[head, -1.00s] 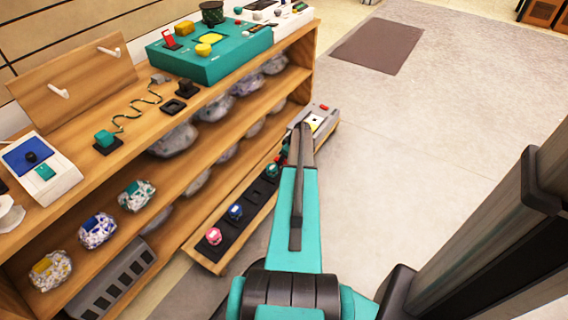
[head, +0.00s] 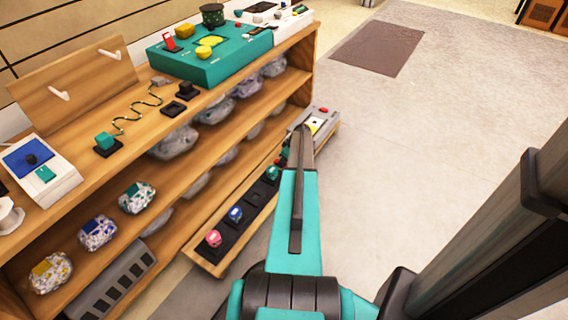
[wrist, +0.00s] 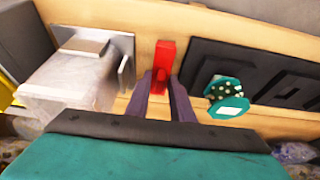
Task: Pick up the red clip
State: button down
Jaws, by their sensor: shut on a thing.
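The red clip (wrist: 166,60) is a small upright red block in the wrist view, just beyond the middle of the picture. My gripper (wrist: 167,84) has its two dark fingers closed on the lower end of the clip. The clip stands out against a light wooden surface; whether it touches that surface I cannot tell.
In the wrist view a whitish device (wrist: 75,75) stands left of the clip. A black tray (wrist: 255,70) and a teal dotted knob (wrist: 228,97) are close on the right. In the head view the wooden shelf (head: 215,115) fills the left; open floor lies right.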

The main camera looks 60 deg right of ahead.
jog(key=shift+r+p, duration=0.45)
jog(key=shift+r, duration=0.4)
notch_tip(320, 180, up, 2)
jog(key=shift+r+p, duration=0.2)
jog(key=shift+p, duration=0.35)
jog(key=s+a+p, duration=0.3)
jog(key=s, duration=1.2)
jog(key=shift+s+r, duration=0.4)
jog(key=shift+r, duration=0.05)
jog(key=shift+w, duration=0.1)
